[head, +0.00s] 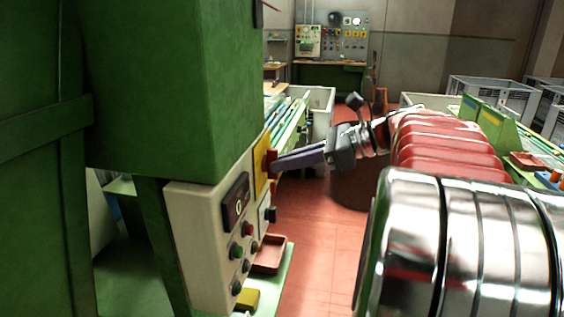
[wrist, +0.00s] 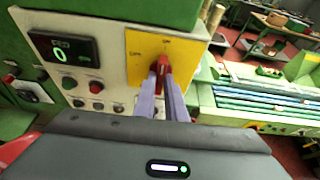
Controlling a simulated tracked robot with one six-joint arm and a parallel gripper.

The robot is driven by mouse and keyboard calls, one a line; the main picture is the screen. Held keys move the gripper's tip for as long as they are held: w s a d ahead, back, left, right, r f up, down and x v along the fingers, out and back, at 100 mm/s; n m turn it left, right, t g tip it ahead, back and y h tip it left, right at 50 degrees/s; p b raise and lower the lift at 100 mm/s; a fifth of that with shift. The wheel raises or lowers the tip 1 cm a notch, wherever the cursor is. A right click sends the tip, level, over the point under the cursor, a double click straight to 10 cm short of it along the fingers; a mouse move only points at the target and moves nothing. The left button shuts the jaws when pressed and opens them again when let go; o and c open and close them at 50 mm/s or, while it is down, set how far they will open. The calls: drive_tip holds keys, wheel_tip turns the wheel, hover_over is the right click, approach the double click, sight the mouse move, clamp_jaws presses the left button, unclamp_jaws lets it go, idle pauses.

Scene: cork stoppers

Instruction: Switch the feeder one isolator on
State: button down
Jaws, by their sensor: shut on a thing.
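The isolator is a red handle (wrist: 166,63) on a yellow plate (wrist: 190,47) with small lettering at its top and left; the lettering is too small to read surely. The handle looks roughly upright in the wrist view. In the head view the red handle (head: 271,157) stands out from the yellow plate (head: 260,178) on the side of a pale panel. My gripper (wrist: 162,75) is shut on the red handle, one finger at each side. In the head view my gripper (head: 277,163) reaches it from the right. The fingertips partly hide the handle's lower part.
The pale control panel (head: 199,222) carries a dark display (wrist: 64,51) reading 0 and several buttons. A green machine body (head: 228,85) stands above it. A red tray (head: 270,254) sits low beside the panel. A green rack with blue rods (wrist: 250,96) lies to the right.

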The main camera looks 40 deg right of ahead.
idle(0.5)
drive_tip(key=c, duration=1.8)
unclamp_jaws()
drive_tip(key=v, duration=1.3)
drive_tip(key=shift+d, duration=0.35)
drive_tip(key=shift+s+r, duration=0.1)
